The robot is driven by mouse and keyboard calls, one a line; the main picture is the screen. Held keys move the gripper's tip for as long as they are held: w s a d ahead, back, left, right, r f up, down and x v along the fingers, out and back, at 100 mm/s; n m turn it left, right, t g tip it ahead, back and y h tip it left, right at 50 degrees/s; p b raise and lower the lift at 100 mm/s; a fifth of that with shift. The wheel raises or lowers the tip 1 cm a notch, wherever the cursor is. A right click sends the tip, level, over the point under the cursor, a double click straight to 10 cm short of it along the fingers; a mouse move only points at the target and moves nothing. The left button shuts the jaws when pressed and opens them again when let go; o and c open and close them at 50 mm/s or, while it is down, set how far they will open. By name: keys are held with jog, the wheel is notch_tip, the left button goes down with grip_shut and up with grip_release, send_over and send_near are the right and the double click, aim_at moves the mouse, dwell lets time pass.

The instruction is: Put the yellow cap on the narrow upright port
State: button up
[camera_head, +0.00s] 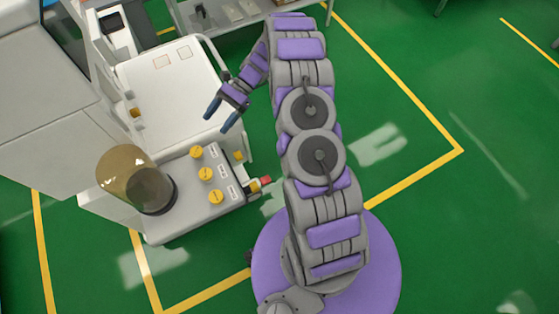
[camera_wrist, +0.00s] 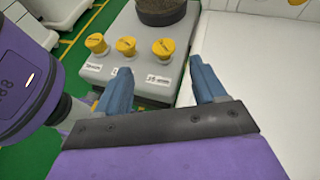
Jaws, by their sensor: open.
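My gripper (camera_head: 217,121) is open and empty, above the edge of the white cart. In the wrist view its blue fingers (camera_wrist: 160,68) are spread, with nothing between them. Three round yellow pieces stand in a row on the grey lower block: one far from me (camera_head: 196,152), a middle one (camera_head: 205,174) and a near one (camera_head: 216,197). The wrist view shows them beyond the fingertips, at left (camera_wrist: 96,43), middle (camera_wrist: 126,46) and right (camera_wrist: 163,48), each by a small label. I cannot tell which is the task's cap. I cannot make out a bare narrow upright port.
The white cart top (camera_head: 165,92) is mostly clear. A red-tipped fitting (camera_head: 265,181) sticks out at the block's right side. Tall white cabinets stand at the left.

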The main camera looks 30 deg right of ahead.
jog(key=s+a+r+n+h, duration=0.3)
jog(key=s+r+n+h, duration=0.45)
jog(key=s+r, duration=0.95)
jog(key=s+d+r+n+t+h, duration=0.1)
jog(key=s+d+r+n+h, duration=0.1)
jog(key=s, duration=0.7)
jog(key=s+d+r+n+t+h, duration=0.1)
jog(key=s+d+r+n+h, duration=0.2)
jog(key=s, duration=0.6)
jog(key=shift+s+d+r+n+t, duration=0.15)
jog(key=shift+s+d+n+t, duration=0.2)
jog(key=shift+d+n, duration=0.45)
jog(key=shift+d, duration=0.15)
